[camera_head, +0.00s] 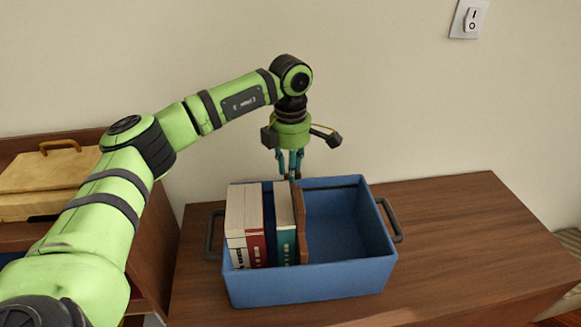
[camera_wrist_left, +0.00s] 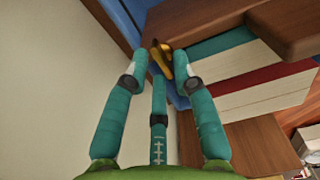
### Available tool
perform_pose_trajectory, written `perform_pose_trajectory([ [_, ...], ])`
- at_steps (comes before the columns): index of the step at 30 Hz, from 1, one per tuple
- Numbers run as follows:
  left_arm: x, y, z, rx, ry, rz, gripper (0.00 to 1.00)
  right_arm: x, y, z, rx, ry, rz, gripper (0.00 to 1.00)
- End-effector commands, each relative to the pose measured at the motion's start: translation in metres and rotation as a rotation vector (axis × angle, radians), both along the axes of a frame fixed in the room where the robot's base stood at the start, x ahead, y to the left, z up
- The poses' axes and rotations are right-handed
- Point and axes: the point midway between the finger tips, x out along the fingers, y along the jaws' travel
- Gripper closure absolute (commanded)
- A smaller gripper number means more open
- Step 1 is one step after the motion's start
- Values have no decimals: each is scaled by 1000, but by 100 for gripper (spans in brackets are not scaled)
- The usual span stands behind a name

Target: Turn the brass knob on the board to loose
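The board (camera_head: 300,222) is a thin brown wooden piece standing upright in the blue crate (camera_head: 310,285), just right of the books; it also shows in the left wrist view (camera_wrist_left: 215,25). The brass knob (camera_wrist_left: 165,57) shows only in the left wrist view, small and yellow; the head view does not show it. My left gripper (camera_head: 291,172) points down at the crate's back edge, by the board's far end. In the left wrist view its teal fingertips (camera_wrist_left: 160,60) are close around the knob; whether they touch it is unclear. My right gripper is in neither view.
Several books (camera_head: 245,225) stand upright in the crate's left half; its right half is empty. The crate has dark side handles and sits on a brown wooden cabinet (camera_head: 470,240) against a pale wall. A light switch (camera_head: 469,18) is on the wall. A yellowish box (camera_head: 45,180) stands at left.

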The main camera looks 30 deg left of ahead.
Motion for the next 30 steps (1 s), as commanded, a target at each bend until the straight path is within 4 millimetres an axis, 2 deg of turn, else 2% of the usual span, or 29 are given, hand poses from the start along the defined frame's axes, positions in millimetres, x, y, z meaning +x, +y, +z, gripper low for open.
perform_pose_trajectory([
  [11,-1,0,2,-1,3,-3,63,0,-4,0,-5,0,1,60],
  [14,0,-1,12,-1,0,-3,63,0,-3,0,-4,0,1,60],
  [24,0,0,63,-1,-1,-2,63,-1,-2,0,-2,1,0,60],
  [30,0,0,78,-1,0,-2,63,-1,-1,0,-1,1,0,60],
])
